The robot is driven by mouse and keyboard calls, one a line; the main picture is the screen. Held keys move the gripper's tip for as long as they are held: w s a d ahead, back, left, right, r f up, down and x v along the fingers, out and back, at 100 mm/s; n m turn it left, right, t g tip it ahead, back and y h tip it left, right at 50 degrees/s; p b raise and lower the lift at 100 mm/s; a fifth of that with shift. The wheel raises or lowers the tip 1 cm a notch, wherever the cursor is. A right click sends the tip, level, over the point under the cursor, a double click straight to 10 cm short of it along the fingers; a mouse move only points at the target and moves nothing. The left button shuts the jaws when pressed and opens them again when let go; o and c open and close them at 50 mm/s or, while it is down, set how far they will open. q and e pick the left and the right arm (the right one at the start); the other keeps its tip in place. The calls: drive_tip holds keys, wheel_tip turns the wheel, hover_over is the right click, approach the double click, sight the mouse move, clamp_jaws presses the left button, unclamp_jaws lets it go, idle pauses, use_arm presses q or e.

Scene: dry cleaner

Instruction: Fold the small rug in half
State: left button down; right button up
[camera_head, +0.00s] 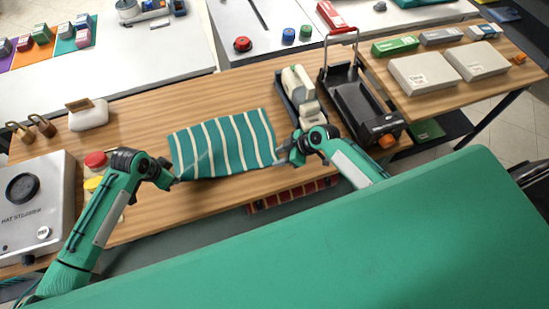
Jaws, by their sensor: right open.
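The small rug (222,143), teal with cream stripes, lies spread on the wooden table; I cannot tell whether it is one layer or doubled. My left gripper (175,180) is at the rug's near left corner, pointing right. Its fingers are small and partly lost against the rug, so I cannot see whether they are apart or touch the cloth. My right gripper (284,154) is open at the rug's near right corner, pointing left. I see no cloth held in it.
A hat steamer (38,205) and red- and yellow-topped containers (96,160) stand left. A white block with a brush (88,115) sits behind left. A dark tray (290,98) and a black cart-like stand (358,105) are right. Bare wood (150,212) shows in front.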

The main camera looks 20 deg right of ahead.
drive_tip(key=shift+a+f, duration=0.1)
clamp_jaws()
drive_tip(key=shift+r, duration=2.55)
